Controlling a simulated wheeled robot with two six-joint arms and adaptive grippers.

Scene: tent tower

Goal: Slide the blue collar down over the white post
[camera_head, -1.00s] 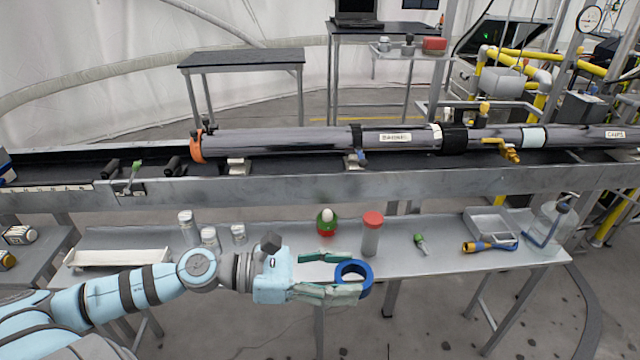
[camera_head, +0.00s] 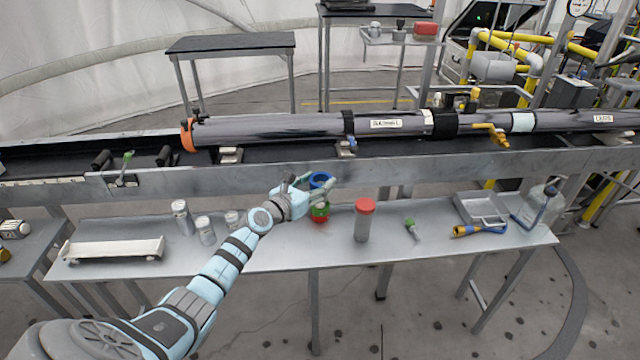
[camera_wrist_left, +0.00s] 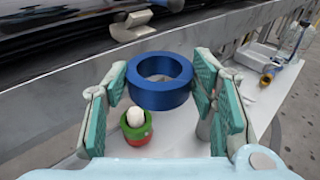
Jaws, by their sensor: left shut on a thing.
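The blue collar (camera_head: 319,187) is a thick ring, held level above the table. My left gripper (camera_head: 312,186) is shut on the collar. In the left wrist view the collar (camera_wrist_left: 162,101) sits between the fingertips. The white post (camera_wrist_left: 134,117) shows there as a rounded white top inside a green and red base (camera_wrist_left: 137,132), below and left of the collar. Post and collar look apart, and the post is not seen through the ring. In the head view the base (camera_head: 320,212) stands below the collar, and the post is hidden. My right gripper is not in view.
A red-capped grey cylinder (camera_head: 364,222) stands right of the base on the metal table (camera_head: 285,250). Several small metal jars (camera_head: 205,231) stand left. A long beam (camera_head: 240,176) runs behind the table.

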